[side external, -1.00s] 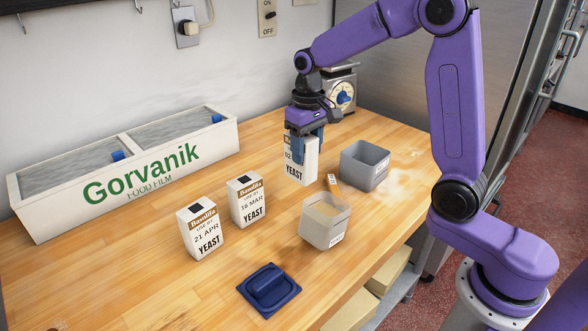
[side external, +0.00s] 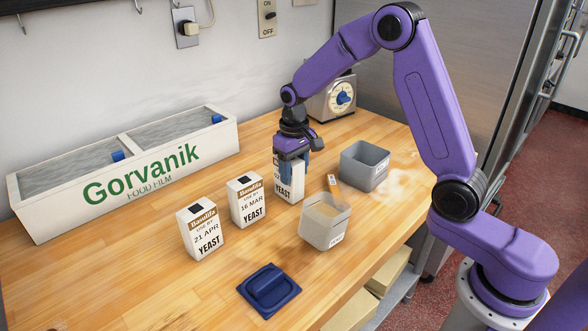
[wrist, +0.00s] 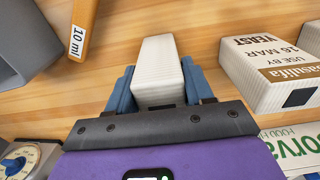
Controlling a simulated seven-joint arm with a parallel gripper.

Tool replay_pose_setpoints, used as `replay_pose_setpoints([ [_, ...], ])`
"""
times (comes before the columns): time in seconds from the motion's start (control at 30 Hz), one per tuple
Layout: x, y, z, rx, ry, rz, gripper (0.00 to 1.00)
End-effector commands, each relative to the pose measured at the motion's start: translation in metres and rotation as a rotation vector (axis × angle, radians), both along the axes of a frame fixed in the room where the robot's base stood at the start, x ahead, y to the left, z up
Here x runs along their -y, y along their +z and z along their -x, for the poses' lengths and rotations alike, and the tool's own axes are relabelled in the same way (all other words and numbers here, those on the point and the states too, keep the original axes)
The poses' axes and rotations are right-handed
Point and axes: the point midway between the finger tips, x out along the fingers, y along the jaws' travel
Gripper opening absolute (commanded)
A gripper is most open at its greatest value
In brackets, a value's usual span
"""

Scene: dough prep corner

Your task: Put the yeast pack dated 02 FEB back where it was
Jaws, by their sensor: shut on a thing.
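My gripper (side external: 292,168) is shut on a white yeast pack (side external: 289,190), upright at the right end of the pack row. In the wrist view the pack (wrist: 158,62) sits between the two blue fingers (wrist: 155,88). The pack's base is at or just above the wooden counter; I cannot tell which. The 16 MAR pack (side external: 246,201) stands to its left, apart from it. The 21 APR pack (side external: 201,228) stands further left and nearer the front.
A grey tub with tan contents (side external: 325,225) stands in front right, an empty grey tub (side external: 364,166) to the right. An orange 10 ml handle (wrist: 82,28) lies between. A blue lid (side external: 268,288) is in front; the film box (side external: 120,185) and scale (side external: 333,100) are behind.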

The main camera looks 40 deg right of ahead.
Motion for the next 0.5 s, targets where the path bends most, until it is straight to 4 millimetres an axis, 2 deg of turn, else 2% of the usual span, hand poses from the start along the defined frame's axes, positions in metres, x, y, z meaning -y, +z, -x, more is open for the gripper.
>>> replay_pose_setpoints([
  [0.17, 0.0001, -0.0028, 0.0001, -0.001, 0.0, 0.0, 0.03],
  [0.2, 0.0001, -0.0034, 0.0, 0.0, 0.0, 0.0, 0.55],
  [0.27, 0.0001, -0.0031, -0.0001, 0.0, 0.0, 0.0, 0.74],
  [0.3, 0.0001, -0.003, 0.0, 0.0, 0.0, 0.0, 0.77],
  [0.5, 0.0001, -0.0029, 0.0, 0.0, 0.0, 0.0, 0.77],
])
